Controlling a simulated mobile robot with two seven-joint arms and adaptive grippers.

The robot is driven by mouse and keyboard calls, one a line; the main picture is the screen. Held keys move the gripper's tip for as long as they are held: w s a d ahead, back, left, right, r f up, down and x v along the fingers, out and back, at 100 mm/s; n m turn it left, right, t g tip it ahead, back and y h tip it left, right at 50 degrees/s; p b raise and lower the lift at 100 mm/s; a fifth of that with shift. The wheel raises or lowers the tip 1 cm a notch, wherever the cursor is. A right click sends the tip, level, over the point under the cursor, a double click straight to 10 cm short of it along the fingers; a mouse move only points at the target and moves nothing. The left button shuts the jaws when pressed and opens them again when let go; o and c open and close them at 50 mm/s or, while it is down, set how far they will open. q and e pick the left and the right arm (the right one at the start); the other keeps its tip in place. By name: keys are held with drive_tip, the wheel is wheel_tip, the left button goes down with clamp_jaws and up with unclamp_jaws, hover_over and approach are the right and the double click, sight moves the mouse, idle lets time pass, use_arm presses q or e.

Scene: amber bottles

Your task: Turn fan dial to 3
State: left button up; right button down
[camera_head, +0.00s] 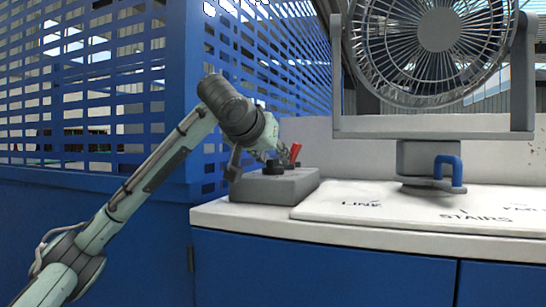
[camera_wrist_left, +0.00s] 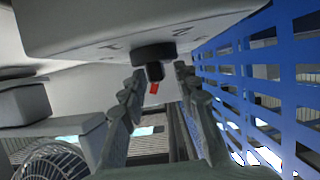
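The fan's grey control box (camera_head: 300,187) sits at the left end of the counter. A round black dial (camera_head: 272,168) is on its top, and a red pointer-like piece (camera_head: 295,152) shows just behind. My left gripper (camera_head: 262,153) is at the box, its fingers partly hidden by the wrist. The left wrist view looks from a turned angle: the box (camera_wrist_left: 110,28) is at the top with letter-like marks, unreadable. The black dial (camera_wrist_left: 152,52) and a red tip (camera_wrist_left: 154,88) lie between my open left fingers (camera_wrist_left: 160,74). I cannot tell whether they touch. My right gripper is not in view.
A large grey fan (camera_head: 438,28) in a U-shaped frame stands on the counter to the right. A blue handle-like piece (camera_head: 449,170) is at its base. A white board with lettering (camera_head: 380,200) lies in front. Blue lattice panels (camera_head: 80,90) stand behind and left.

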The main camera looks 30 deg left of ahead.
use_arm(q)
clamp_jaws()
